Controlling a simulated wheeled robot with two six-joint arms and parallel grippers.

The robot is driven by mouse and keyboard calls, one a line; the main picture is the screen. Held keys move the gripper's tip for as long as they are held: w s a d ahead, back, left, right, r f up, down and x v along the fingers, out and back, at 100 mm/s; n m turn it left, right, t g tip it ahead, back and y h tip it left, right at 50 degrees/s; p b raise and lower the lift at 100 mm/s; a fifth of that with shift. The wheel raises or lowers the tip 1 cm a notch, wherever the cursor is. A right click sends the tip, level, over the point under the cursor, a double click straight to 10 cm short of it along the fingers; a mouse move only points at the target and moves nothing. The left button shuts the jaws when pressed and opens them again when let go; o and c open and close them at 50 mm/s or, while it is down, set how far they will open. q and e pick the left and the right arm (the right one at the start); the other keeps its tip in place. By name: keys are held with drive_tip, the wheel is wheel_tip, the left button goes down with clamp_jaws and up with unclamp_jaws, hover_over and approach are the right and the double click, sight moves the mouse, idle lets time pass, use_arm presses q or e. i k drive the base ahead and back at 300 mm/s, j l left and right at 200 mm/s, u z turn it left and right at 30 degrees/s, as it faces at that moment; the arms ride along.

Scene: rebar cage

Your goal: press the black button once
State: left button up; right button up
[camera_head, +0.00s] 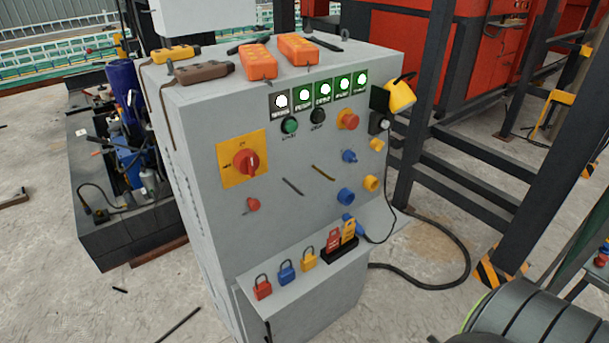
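The black button (317,116) is a small round knob on the sloped front face of a grey control cabinet (215,215), in the head view. It sits just right of a green button (290,125) and left of a red mushroom button on a yellow base (348,120). A small dark label is under it, too small to read surely. Nothing covers the black button. Neither of my grippers shows in this view.
A red rotary switch (246,162), lit indicators (324,91) and coloured sockets (346,196) share the panel. Padlocks (287,273) stand on the lower ledge. Orange remotes (258,61) lie on top. A yellow plug (400,95) and black cable (440,280) are at the right.

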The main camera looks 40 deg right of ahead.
sight(318, 116)
drive_tip(key=z, duration=1.25)
